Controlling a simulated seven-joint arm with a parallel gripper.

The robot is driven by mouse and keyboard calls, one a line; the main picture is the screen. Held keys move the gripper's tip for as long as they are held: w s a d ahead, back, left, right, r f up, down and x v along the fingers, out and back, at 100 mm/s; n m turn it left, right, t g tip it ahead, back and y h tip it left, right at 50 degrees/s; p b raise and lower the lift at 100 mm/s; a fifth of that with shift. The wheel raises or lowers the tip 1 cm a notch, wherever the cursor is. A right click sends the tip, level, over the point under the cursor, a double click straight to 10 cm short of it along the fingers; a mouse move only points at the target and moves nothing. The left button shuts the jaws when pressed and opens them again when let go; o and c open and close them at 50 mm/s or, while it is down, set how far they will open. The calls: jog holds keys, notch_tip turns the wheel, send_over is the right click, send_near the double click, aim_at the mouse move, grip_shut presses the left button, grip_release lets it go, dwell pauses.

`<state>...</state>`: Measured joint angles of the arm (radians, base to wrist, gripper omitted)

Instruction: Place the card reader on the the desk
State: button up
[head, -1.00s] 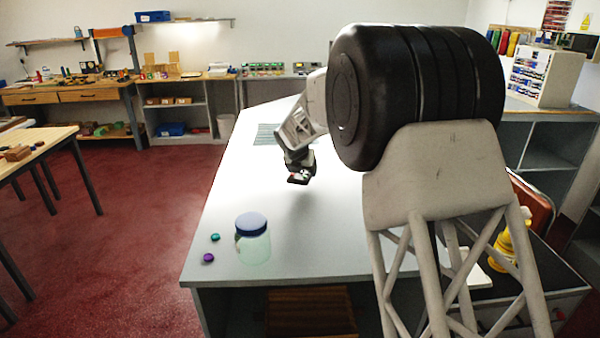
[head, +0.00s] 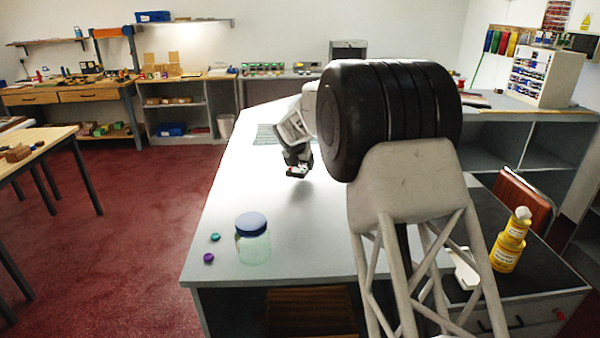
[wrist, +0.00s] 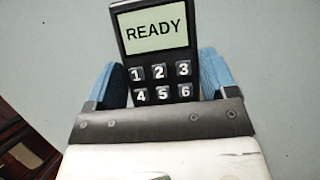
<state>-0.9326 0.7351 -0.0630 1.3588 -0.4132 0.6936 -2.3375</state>
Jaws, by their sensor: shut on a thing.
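The card reader (wrist: 158,60) is a dark handheld unit with a pale screen that reads READY and numbered keys. My gripper (wrist: 160,85) is shut on it, with a blue finger pad on each side. In the head view my gripper (head: 298,166) is small and holds the dark card reader (head: 297,173) over the white desk (head: 240,190). A shadow on the desk lies close below it, so it appears slightly above the surface; I cannot tell the exact gap. The reader's lower keys are hidden behind the gripper body in the wrist view.
A jar with a blue lid (head: 252,238) stands near the desk's front left. A teal lid (head: 215,237) and a purple lid (head: 208,258) lie beside it. A striped mat (head: 266,134) lies at the far side. The desk's middle is clear.

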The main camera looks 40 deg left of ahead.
aim_at(299, 167)
jog(key=shift+f, duration=1.7)
jog(key=shift+f, duration=0.1)
jog(key=o, duration=1.1)
jog(key=shift+f, duration=0.1)
jog(key=shift+v, duration=6.15)
jog(key=shift+a, duration=0.1)
jog(key=shift+w, duration=0.1)
